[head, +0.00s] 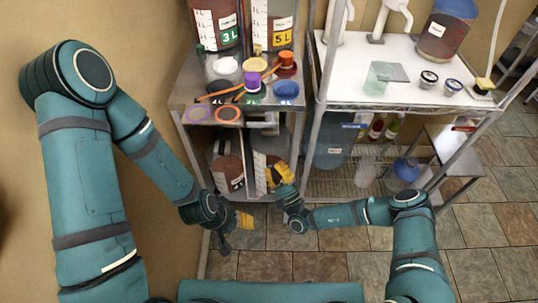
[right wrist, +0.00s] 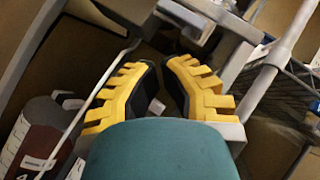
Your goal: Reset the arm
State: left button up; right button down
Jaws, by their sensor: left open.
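My left gripper (head: 236,228) hangs in front of the metal shelf's lower left side, over the tiled floor. Its jaws are open and nothing shows between them. My right gripper (head: 277,172), with yellow fingers, is at the opening under the shelf's top, by a bucket with a dark band (head: 260,172). In the right wrist view its two fingers (right wrist: 160,62) lean close together at the tips. A small pale piece (right wrist: 157,106) shows between them; I cannot tell whether it is held. My own teal link hides the lower middle there.
The metal shelf top (head: 190,92) carries a 3 L bucket (head: 215,22), a 5 L bucket (head: 272,22) and several coloured lids and rings. A dark red bucket (head: 227,168) stands below. A white table (head: 340,85) is at the right. The tiled floor (head: 300,266) in front is clear.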

jog(key=shift+s+d+f, duration=0.15)
jog(key=shift+s+f, duration=0.05)
jog(key=shift+s, duration=0.1)
dwell(0.4)
